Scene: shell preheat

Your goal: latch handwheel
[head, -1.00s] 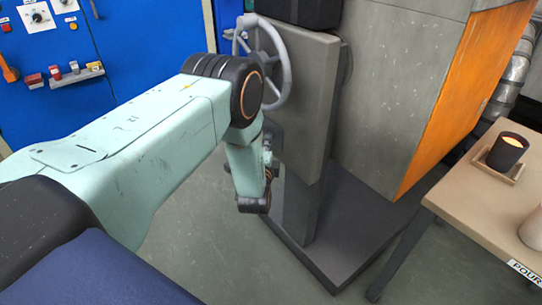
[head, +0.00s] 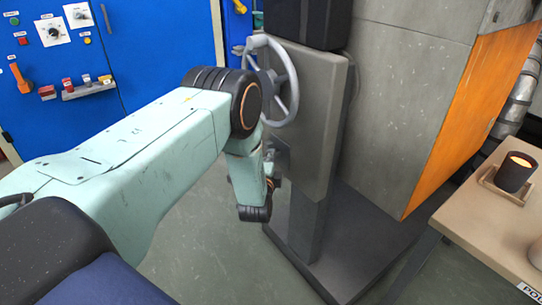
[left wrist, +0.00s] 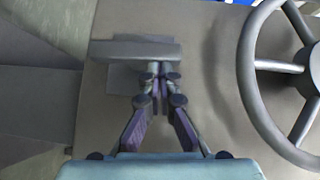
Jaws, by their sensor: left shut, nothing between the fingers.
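The grey spoked handwheel (head: 286,108) is mounted on the upper left of a grey door panel (head: 322,125). It also shows at the right in the left wrist view (left wrist: 247,75). A grey latch with a horizontal bar (left wrist: 120,51) sits on the panel, left of the wheel in that view. My left gripper (left wrist: 160,84) is shut and empty, its fingertips over the latch's lower edge in the picture. I cannot tell whether they touch it. In the head view my left forearm hides most of the gripper. My right gripper is not in view.
A blue control panel (head: 150,40) with knobs and buttons stands behind at the left. A grey furnace body with an orange side (head: 470,125) stands to the right on a dark base (head: 350,270). A table (head: 475,215) at the right holds a dark glowing cup (head: 515,172).

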